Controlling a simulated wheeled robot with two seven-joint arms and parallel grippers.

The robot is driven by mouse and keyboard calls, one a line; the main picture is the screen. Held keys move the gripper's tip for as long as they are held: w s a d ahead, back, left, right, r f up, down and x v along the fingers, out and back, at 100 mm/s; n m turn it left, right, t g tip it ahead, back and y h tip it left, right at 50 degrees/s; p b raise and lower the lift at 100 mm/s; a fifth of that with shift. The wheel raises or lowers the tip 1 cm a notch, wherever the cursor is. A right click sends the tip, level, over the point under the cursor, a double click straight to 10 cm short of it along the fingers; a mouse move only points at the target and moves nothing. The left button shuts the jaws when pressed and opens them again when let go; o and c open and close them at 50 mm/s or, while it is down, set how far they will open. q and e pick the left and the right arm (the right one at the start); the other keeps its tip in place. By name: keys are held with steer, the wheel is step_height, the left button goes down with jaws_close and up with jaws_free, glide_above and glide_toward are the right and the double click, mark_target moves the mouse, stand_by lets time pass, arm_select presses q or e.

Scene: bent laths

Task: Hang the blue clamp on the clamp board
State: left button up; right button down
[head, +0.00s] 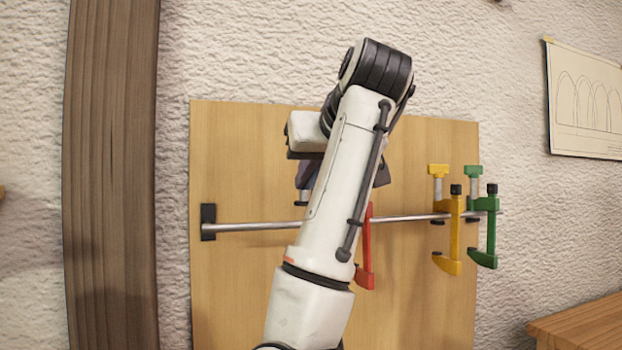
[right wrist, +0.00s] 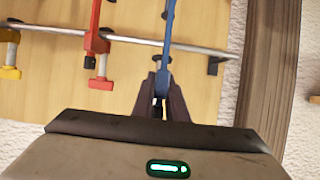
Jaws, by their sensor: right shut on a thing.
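The clamp board (head: 245,150) is a wooden panel on the wall with a metal rail (head: 260,226) across it. My right gripper (right wrist: 160,84) is shut on the blue clamp (right wrist: 168,30), whose bar crosses in front of the rail in the right wrist view. I cannot tell whether the clamp touches the rail. In the head view my right arm hides most of the gripper and clamp; a small screw end (head: 303,196) shows just above the rail, left of the arm. My left gripper is not in view.
A red clamp (head: 366,255) hangs mid-rail, partly behind my arm. A yellow clamp (head: 455,235) and a green clamp (head: 490,230) hang at the right end. The rail's left part is bare. A wooden post (head: 110,170) stands left and a wooden surface (head: 585,325) lies lower right.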

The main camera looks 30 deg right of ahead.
steer(key=shift+w+d+r+p, duration=0.15)
steer(key=shift+w+p, duration=0.15)
steer(key=shift+w, duration=0.25)
steer(key=shift+w+d+r+p, duration=0.1)
steer(key=shift+w+p, duration=0.2)
steer(key=shift+w, duration=0.25)
steer(key=shift+w+d+p, duration=0.25)
steer(key=shift+w+p, duration=0.2)
steer(key=shift+w, duration=0.35)
steer(key=shift+w+d+p, duration=0.2)
steer(key=shift+w+p, duration=0.2)
steer(key=shift+w, duration=0.35)
steer(key=x, duration=0.3)
steer(key=shift+w+d+p, duration=0.1)
steer(key=shift+w+p, duration=0.3)
steer(key=shift+f+b, duration=0.55)
steer(key=shift+f, duration=0.2)
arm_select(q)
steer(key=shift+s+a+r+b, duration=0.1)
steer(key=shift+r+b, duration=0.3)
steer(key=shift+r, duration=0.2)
arm_select(e)
steer(key=shift+f, duration=0.7)
